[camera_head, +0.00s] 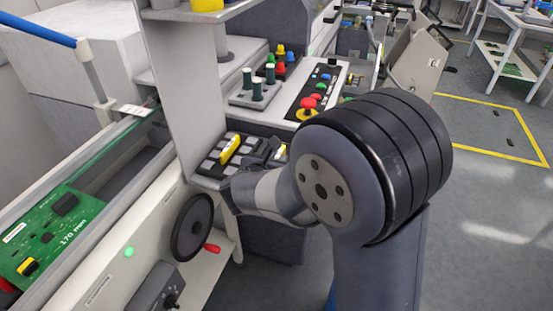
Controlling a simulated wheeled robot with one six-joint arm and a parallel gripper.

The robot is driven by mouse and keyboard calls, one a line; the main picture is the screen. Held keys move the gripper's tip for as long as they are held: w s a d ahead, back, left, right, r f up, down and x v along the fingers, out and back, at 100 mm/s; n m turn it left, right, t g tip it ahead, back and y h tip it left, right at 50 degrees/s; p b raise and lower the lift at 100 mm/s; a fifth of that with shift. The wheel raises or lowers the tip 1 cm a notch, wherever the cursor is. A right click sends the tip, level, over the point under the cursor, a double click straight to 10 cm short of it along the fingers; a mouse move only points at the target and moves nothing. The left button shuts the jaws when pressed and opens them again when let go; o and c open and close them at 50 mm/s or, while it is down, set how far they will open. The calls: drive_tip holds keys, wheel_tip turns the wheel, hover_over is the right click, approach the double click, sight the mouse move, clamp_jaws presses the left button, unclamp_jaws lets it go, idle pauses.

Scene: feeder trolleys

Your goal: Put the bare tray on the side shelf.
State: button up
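My arm reaches forward in the head view, and its large dark joint covers the middle right. My gripper (266,155) is small and dark beyond the wrist, mostly hidden by it; whether its fingers are open or shut cannot be seen. Just left of it is a dark holder (206,166) with grey blocks and a yellow bar (230,148) on it. Contact between gripper and holder cannot be told. I cannot pick out a bare tray for certain. A pale shelf (172,13) juts out at the top left, but I cannot tell whether it is the side shelf.
A machine with a green circuit board (58,232) and a black handwheel (192,227) stands at the left. A control panel (318,88) with a red button and a block of dark green-capped pegs (257,90) lie beyond. Open floor (480,215) is at the right.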

drive_tip(key=o, duration=0.3)
drive_tip(key=shift+r, duration=0.2)
drive_tip(key=p+v, duration=0.1)
drive_tip(key=v, duration=1.1)
